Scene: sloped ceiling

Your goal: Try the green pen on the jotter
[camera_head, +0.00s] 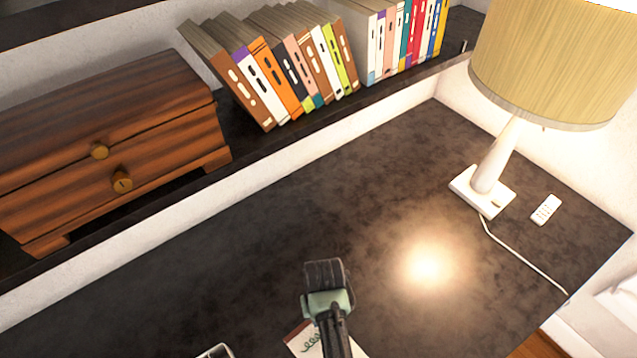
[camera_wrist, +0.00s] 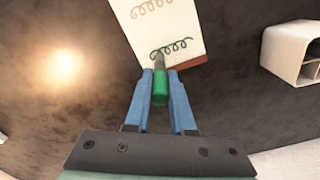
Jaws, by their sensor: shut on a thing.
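The jotter (camera_wrist: 185,22) lies on the dark desk, a white page with a brownish-red edge. It carries an orange-brown looped scribble near the top and a green looped scribble below it. My gripper (camera_wrist: 160,84) is shut on the green pen (camera_wrist: 160,88), between its blue fingers. The pen's tip is at the green scribble; I cannot tell whether it touches the page. The pen is hidden there.
A white open-sided holder (camera_wrist: 292,52) stands right of the jotter in the wrist view. A lamp (camera_head: 490,178) and a white remote (camera_head: 545,209) are on the desk at right. A wooden drawer box (camera_head: 110,150) and books (camera_head: 290,70) fill the shelf behind. The middle desk is clear.

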